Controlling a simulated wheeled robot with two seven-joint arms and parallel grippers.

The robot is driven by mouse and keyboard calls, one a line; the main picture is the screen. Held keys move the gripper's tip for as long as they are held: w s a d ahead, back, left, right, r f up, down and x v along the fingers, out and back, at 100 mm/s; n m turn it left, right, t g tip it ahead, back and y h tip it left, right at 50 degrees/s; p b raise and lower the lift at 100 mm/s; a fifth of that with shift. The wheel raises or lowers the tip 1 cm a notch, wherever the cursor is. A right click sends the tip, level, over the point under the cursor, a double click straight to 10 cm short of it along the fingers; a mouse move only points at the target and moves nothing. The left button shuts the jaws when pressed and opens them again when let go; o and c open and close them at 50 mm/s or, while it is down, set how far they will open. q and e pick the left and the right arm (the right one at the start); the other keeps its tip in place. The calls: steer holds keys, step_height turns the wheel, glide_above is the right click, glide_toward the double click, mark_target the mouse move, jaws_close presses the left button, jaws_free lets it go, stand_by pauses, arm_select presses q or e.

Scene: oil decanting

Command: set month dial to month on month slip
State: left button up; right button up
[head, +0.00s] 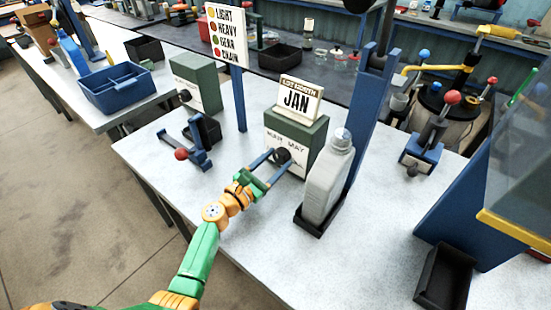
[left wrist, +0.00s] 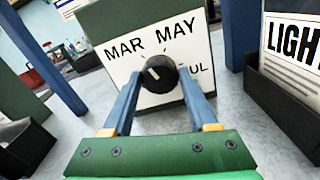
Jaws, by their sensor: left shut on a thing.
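The month dial is a black knob (left wrist: 158,74) on the white face of a green box (head: 310,135). The left wrist view shows MAR, MAY and a partly covered label ending in UL around it. A short white mark shows on the knob's left part; I cannot tell exactly which label it points to. The month slip (head: 297,100) stands on top of the box and reads JAN under LOT MONTH. My left gripper (head: 281,159) is shut on the knob, one blue finger on each side. The lower dial labels are hidden. My right gripper is not in view.
A grey bottle (head: 328,180) stands in a black tray just right of the box, beside a blue post (head: 372,120). A blue stand with a red-balled lever (head: 190,150) is at left. The front tabletop (head: 265,240) is clear.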

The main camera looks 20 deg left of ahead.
arm_select(q)
steer(key=n+p, duration=0.1)
steer(key=n, duration=0.2)
steer(key=shift+n, duration=0.4)
steer(key=n+p, duration=0.1)
steer(key=n, duration=0.2)
steer(key=shift+p, duration=0.4)
steer(key=n+p, duration=0.1)
steer(key=n, duration=0.3)
steer(key=shift+n, duration=0.3)
steer(key=shift+n+p, duration=0.55)
steer(key=shift+n, duration=0.55)
steer(key=shift+f, duration=0.1)
steer(key=o, duration=1.4)
